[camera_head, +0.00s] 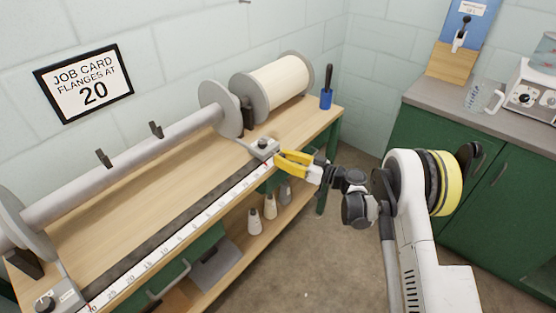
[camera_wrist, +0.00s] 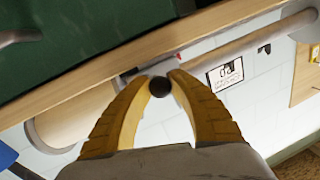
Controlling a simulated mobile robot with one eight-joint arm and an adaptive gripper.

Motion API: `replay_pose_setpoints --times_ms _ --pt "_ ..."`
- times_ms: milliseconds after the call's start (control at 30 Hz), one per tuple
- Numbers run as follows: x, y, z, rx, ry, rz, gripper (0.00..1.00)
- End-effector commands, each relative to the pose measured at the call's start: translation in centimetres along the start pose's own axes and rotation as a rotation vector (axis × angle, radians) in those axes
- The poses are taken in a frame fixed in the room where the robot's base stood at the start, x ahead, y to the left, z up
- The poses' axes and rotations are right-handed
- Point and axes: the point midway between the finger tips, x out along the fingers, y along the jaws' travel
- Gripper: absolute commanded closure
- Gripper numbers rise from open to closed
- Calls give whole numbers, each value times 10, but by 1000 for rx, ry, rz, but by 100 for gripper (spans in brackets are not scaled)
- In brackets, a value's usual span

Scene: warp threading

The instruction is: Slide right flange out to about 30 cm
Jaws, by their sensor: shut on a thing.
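The right flange (camera_head: 222,108) is a grey disc near the right end of the bare warp beam (camera_head: 130,165). A grey carriage block (camera_head: 259,151) below it sits on the rail's scale (camera_head: 205,207), with a red mark at its front. My gripper (camera_head: 277,157) reaches the block from the right with its yellow fingers. In the wrist view my gripper (camera_wrist: 161,80) has its fingertips at both sides of a round black knob (camera_wrist: 160,87) and is shut on it. The left flange (camera_head: 10,215) stands at the far left, with its block (camera_head: 58,297) below.
A job card (camera_head: 84,83) on the wall reads "flanges at 20". A cream roll (camera_head: 280,82) lies behind the right flange. A blue holder (camera_head: 326,98) with a black handle stands at the wooden bench's right end. Cones stand on the lower shelf. A green counter (camera_head: 475,125) is at right.

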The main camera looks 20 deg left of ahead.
Motion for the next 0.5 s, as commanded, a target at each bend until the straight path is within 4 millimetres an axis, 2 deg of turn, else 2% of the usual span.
replay_pose_setpoints --times_ms 167,200,267,300,500 --pt "-1 -1 3 -4 -6 -2 100" --pt "-1 -1 3 -4 -6 -1 76" --pt "-1 -1 3 -4 -6 -1 58" --pt "-1 -1 3 -3 -5 -1 52" --pt "0 -1 2 -3 -4 -2 52"
